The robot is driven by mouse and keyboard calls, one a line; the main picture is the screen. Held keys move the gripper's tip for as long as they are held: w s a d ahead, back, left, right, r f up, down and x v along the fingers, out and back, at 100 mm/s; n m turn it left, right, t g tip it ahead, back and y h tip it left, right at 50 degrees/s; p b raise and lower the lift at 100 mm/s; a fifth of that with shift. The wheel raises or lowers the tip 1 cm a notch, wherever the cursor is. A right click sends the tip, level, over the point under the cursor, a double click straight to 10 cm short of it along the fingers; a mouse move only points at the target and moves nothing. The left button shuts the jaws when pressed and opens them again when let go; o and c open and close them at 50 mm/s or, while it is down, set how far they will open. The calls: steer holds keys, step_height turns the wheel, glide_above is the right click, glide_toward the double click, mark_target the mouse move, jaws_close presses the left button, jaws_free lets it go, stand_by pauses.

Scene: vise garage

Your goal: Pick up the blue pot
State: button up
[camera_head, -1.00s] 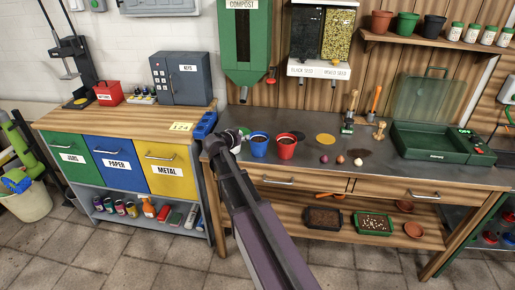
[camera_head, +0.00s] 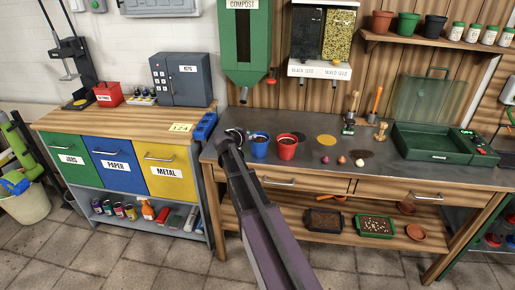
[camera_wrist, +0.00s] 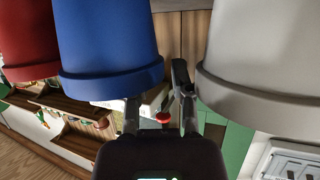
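The blue pot (camera_head: 259,149) stands on the grey worktop near its left end, filled with something dark. In the wrist view the blue pot (camera_wrist: 108,45) looms large at upper left. My gripper (camera_head: 233,139) is just left of it in the head view. In the wrist view my gripper (camera_wrist: 160,92) is open, its fingers apart with nothing between them. One finger shows in the gap between the blue pot and a pale grey pot (camera_wrist: 262,55); the other's tip is partly hidden by the blue pot's rim. Contact cannot be told.
A red pot (camera_head: 287,152) stands close right of the blue pot. The pale grey pot is mostly hidden behind my gripper in the head view. Bulbs, hand tools and a green propagator (camera_head: 431,142) occupy the right side.

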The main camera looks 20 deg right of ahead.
steer(key=shift+w+d+f, duration=0.25)
steer(key=shift+w+d, duration=0.1)
steer(key=shift+d, duration=0.05)
jaws_close()
